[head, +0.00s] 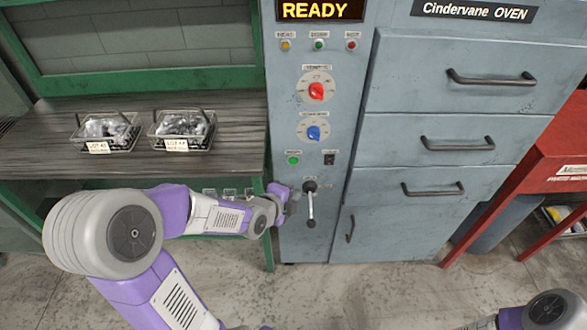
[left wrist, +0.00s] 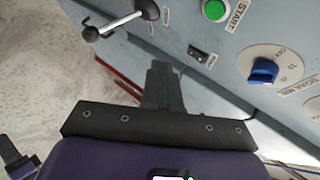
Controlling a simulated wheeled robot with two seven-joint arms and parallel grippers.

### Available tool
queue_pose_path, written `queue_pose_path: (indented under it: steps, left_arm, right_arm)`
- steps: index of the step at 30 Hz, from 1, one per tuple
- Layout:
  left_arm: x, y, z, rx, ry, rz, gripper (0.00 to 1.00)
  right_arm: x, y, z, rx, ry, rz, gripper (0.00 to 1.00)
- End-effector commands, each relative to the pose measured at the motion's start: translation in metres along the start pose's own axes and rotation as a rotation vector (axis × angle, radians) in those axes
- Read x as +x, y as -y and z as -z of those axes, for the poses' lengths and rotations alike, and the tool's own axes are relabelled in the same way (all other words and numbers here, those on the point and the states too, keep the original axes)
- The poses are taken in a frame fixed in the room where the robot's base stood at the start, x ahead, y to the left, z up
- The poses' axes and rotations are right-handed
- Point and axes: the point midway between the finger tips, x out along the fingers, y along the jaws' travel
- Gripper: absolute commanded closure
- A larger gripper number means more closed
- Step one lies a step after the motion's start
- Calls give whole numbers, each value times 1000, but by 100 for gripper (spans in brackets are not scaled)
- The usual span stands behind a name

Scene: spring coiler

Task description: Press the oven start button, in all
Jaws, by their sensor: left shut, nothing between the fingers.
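The green start button (head: 293,160) sits on the oven's grey control panel, low on its left side. In the left wrist view the green button (left wrist: 215,9) is at the top edge, partly cut off, beside a START label. My left gripper (head: 284,193) is below the button, near the panel's left edge. In the left wrist view its fingers (left wrist: 162,72) are shut and empty, apart from the button in the picture. The oven display (head: 320,10) reads READY.
A lever (head: 310,203) with a dark knob juts out right of my left gripper. A black switch (head: 330,159), red dial (head: 316,90) and blue dial (head: 313,133) are nearby. Two wire baskets (head: 107,132) (head: 182,130) stand on the bench; a red table (head: 560,150) is far right.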

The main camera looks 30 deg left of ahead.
Motion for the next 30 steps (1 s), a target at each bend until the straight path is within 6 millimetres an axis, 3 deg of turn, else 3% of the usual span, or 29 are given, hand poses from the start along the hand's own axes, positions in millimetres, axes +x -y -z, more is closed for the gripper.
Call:
queue_pose_path:
  steps: [14, 26, 30]
  left_arm:
    - [4, 5, -4, 8, 2, 2, 100]
    - [40, 33, -31, 5, 2, 2, 100]
    - [52, 40, -38, 7, 1, 4, 100]
  right_arm:
    - [-3, 1, 0, 0, 0, 0, 36]
    - [-23, 9, -1, 0, 0, 0, 36]
    - [-20, 8, -1, 0, 0, 0, 36]
